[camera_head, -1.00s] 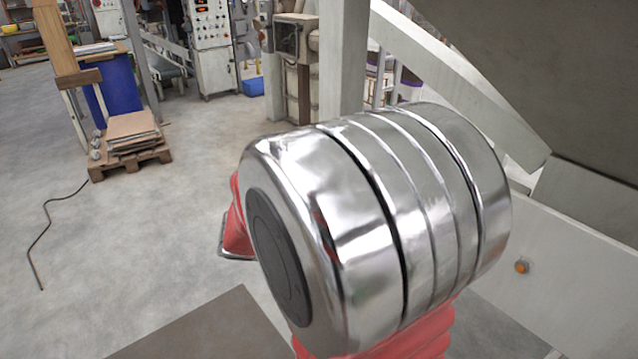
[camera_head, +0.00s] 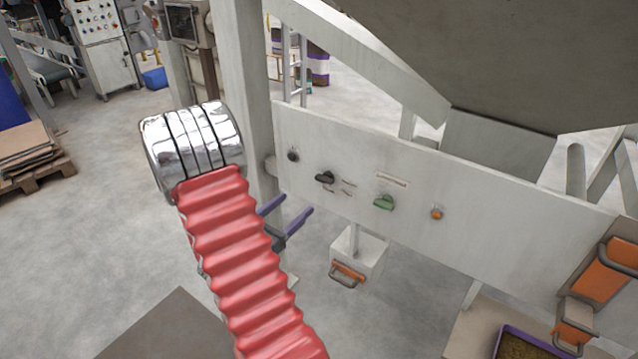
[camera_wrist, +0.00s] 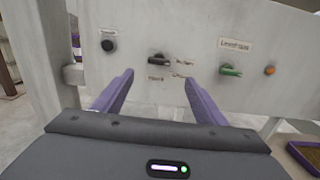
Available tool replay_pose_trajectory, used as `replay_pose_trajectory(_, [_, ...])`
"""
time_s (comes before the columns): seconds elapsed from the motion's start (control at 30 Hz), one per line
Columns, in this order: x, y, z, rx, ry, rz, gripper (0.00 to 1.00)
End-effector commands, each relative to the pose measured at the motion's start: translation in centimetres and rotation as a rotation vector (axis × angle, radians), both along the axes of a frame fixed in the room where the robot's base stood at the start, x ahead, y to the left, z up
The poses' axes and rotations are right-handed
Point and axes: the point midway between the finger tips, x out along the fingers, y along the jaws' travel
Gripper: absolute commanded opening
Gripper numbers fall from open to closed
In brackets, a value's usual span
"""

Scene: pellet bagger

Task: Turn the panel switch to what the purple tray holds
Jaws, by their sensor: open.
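The white panel (camera_head: 350,150) carries a black switch (camera_head: 325,177) with several small labels around it, too small to read surely. The switch also shows in the wrist view (camera_wrist: 160,59), its handle pointing right. A purple tray (camera_head: 500,343) at the bottom right holds brownish granular stuff and is cut by the frame edge. Its corner shows in the wrist view (camera_wrist: 291,147). My gripper (camera_head: 288,212) is open and empty, its purple fingers apart and pointing at the panel. In the wrist view (camera_wrist: 158,77) the switch lies between and beyond the fingertips, not touched.
A green knob (camera_head: 384,202) under a label, an orange lamp (camera_head: 437,213) and a dark round knob (camera_head: 292,155) sit on the same panel. A post (camera_head: 243,90) stands left of the panel.

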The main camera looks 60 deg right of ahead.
Motion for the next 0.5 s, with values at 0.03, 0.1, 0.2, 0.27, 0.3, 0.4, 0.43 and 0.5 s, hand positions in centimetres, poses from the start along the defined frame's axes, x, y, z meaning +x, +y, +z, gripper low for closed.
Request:
replay_pose_trajectory(0.03, [0.06, -0.08, -0.14, -0.001, 0.005, 0.004, 0.66])
replay_pose_trajectory(0.1, [0.12, -0.1, -0.14, -0.002, 0.006, 0.007, 0.66])
replay_pose_trajectory(0.2, [0.12, -0.09, -0.11, -0.002, 0.005, 0.006, 0.66])
replay_pose_trajectory(0.27, [0.11, -0.08, -0.11, -0.001, 0.005, 0.006, 0.66])
replay_pose_trajectory(0.3, [0.11, -0.08, -0.11, -0.001, 0.005, 0.006, 0.66])
replay_pose_trajectory(0.4, [0.08, -0.2, -0.1, -0.001, 0.005, 0.005, 0.66])
replay_pose_trajectory(0.43, [0.07, -0.27, -0.1, -0.001, 0.004, 0.005, 0.66])
replay_pose_trajectory(0.5, [0.02, -0.58, -0.1, -0.001, 0.004, 0.004, 0.66])
